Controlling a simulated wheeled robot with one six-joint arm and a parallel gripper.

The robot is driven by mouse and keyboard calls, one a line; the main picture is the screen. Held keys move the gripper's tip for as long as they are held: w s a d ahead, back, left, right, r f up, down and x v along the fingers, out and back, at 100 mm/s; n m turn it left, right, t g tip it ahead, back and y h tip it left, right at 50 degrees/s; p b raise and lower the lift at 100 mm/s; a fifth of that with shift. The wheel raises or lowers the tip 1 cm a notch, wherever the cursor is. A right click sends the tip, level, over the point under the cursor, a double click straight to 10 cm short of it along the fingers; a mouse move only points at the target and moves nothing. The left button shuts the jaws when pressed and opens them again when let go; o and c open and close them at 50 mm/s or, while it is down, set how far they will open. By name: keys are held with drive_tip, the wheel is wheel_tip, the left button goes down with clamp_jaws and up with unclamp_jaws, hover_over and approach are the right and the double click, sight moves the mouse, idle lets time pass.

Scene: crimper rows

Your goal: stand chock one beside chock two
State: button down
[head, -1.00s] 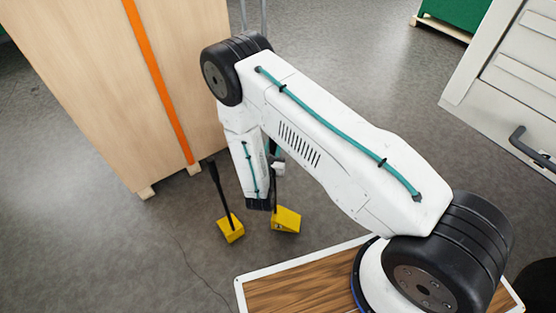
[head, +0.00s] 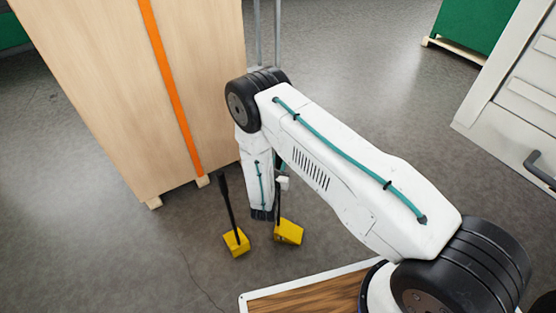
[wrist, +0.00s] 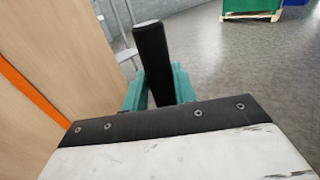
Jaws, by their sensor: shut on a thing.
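Two yellow chocks with tall black handles show in the head view. My gripper (head: 281,171) is mostly hidden behind my forearm. In the wrist view its teal fingers (wrist: 158,90) are shut on a black handle (wrist: 152,48). This handle runs down to the right-hand chock, chock one (head: 289,232), which is at or just above the floor; I cannot tell which. The other, chock two (head: 236,243), stands on the floor to its left, handle up and leaning a little left. A narrow gap shows between them. No labels are visible.
A large wooden crate (head: 95,85) with an orange strap (head: 172,90) stands behind and left of the chocks. A white cabinet (head: 515,110) is at right, a green bin (head: 470,25) at the far right back. Grey floor is clear around the chocks.

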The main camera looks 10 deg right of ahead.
drive_tip(key=c, duration=1.1)
unclamp_jaws()
